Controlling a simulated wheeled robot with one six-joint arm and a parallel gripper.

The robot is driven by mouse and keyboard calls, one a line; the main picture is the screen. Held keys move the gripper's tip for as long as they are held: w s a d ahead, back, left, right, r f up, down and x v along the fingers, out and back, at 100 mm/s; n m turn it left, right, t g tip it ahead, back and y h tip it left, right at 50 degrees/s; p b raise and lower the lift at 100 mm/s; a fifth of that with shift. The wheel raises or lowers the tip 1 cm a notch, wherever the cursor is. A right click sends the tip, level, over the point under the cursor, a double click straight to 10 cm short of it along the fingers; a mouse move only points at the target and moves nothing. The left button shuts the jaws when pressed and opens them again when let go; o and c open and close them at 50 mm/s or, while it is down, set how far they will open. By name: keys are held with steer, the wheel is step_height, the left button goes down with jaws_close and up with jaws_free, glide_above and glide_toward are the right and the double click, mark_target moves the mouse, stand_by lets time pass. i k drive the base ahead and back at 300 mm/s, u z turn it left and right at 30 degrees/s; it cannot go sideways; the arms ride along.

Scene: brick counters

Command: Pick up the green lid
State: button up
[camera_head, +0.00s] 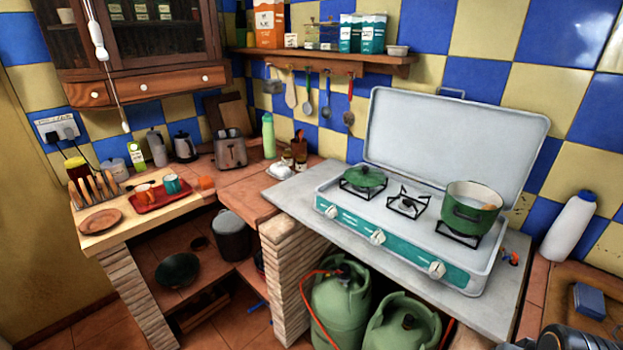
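The green lid (363,177) lies flat on the left burner of the camping stove (400,228), with its dark knob upward. A green pot (468,214) without a lid stands on the right burner, and something wooden shows inside it. The middle burner (407,204) is bare. Dark parts of my arm seem to show at the bottom right edge. My gripper's fingers are not in view.
The stove's raised white cover (455,135) stands behind the burners. A shelf (330,60) with hanging utensils is above left. A white bottle (569,226) stands at right. Green gas bottles (342,298) sit below. The grey counter (305,188) left of the stove is mostly clear.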

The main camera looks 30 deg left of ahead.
mark_target(363, 177)
steer(key=u, duration=0.85)
steer(key=k, duration=0.45)
steer(key=u, duration=0.8)
steer(key=i, duration=0.35)
steer(key=u, duration=0.5)
steer(key=i, duration=1.95)
steer(key=z, duration=0.9)
steer(key=i, duration=0.35)
steer(key=z, duration=0.45)
